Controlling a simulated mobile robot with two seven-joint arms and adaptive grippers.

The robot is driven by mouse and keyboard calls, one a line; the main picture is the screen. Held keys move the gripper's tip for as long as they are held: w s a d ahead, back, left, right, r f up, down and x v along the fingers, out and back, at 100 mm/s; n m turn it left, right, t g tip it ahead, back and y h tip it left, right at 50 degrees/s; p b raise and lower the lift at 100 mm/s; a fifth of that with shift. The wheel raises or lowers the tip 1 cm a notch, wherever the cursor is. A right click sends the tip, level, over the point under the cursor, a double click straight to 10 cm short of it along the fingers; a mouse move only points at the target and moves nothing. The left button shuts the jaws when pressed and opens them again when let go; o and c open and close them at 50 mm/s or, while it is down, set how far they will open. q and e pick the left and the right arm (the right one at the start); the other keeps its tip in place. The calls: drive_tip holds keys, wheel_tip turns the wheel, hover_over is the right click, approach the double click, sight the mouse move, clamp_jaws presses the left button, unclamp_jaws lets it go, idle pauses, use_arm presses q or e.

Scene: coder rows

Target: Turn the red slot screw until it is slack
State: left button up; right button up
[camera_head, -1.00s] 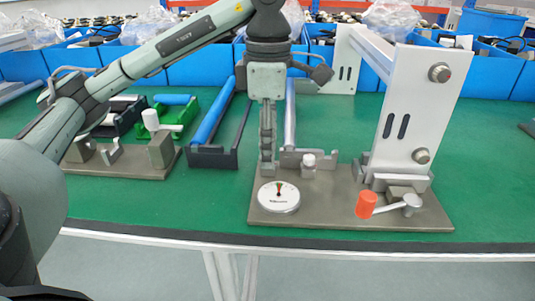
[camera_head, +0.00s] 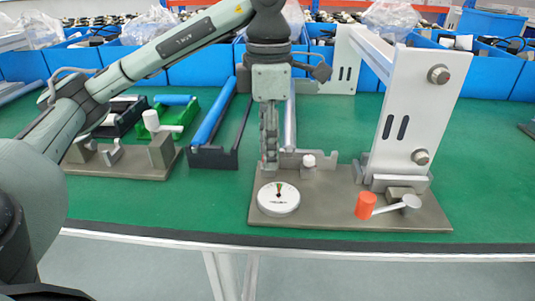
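The only red part I see at the fixture is an orange-red cylinder (camera_head: 366,206) at the end of a short grey lever (camera_head: 390,208); I cannot make out a slot. The lever is at the front right of a grey fixture plate (camera_head: 330,215). A round white dial gauge (camera_head: 278,198) sits at the plate's front left. My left gripper (camera_head: 270,167) points down just above and behind the dial, left of and apart from the red cylinder. Its fingers show as one narrow, overlapping shape, so their opening is unclear. Nothing is visibly held.
A tall white bracket (camera_head: 430,110) rises behind the lever. A small white-topped knob (camera_head: 308,161) stands right of my gripper. Another fixture (camera_head: 120,160) is at the left. Blue bins (camera_head: 195,66) line the back.

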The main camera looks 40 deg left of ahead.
use_arm(q)
drive_tip(key=shift+r, duration=0.1)
drive_tip(key=shift+r+p, duration=0.8)
drive_tip(key=shift+r, duration=1.6)
